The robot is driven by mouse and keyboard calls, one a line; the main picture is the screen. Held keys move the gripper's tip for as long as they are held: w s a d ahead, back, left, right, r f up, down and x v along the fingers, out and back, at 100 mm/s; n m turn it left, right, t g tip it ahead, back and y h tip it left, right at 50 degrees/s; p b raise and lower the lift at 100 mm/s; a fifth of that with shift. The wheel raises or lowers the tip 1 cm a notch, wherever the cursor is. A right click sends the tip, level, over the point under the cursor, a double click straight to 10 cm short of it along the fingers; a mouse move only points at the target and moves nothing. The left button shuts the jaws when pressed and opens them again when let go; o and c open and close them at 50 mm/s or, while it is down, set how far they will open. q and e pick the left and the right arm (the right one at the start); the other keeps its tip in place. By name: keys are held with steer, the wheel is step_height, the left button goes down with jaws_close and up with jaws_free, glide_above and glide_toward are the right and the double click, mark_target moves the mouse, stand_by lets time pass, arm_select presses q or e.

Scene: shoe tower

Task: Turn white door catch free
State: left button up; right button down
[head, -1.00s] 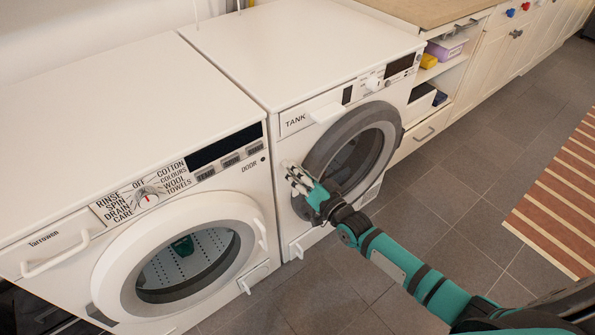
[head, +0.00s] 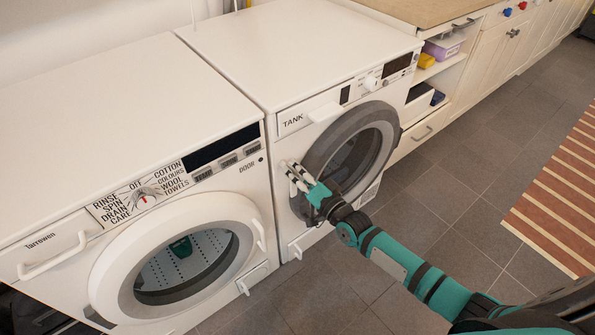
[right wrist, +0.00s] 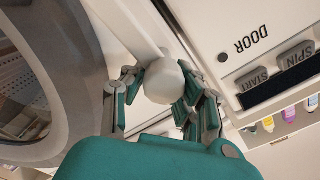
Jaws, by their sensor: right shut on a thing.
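The white door catch (right wrist: 163,82) is a rounded white knob, seen in the right wrist view between the fingers of my right gripper (right wrist: 160,92). The gripper is shut on it. In the head view the right gripper (head: 293,172) is at the left side of the grey-ringed round door (head: 322,150) of the right machine, marked TANK. The fingers hide most of the catch there. The door looks closed. My left gripper is in neither view.
The left machine (head: 80,160), with its white-ringed door (head: 110,285) and DOOR label, stands close beside the right one. An open shelf and cabinets (head: 490,75) are to the right. Grey floor (head: 430,200) is clear before them, with a striped rug (head: 555,200) further right.

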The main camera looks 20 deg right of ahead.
steer(key=c, duration=1.1)
jaws_free()
steer(key=shift+s+a+f, duration=0.3)
steer(key=shift+a+f, duration=0.05)
steer(key=shift+f, duration=0.2)
steer(key=shift+o, duration=0.7)
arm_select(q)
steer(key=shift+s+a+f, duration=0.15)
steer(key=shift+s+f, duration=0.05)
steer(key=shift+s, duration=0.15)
arm_select(e)
steer(key=shift+r, duration=0.1)
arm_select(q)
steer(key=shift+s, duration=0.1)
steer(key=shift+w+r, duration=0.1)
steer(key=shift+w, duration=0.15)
arm_select(e)
steer(key=v, duration=1.2)
steer(key=shift+r, duration=0.2)
steer(key=shift+w+d, duration=0.1)
steer(key=shift+w, duration=0.05)
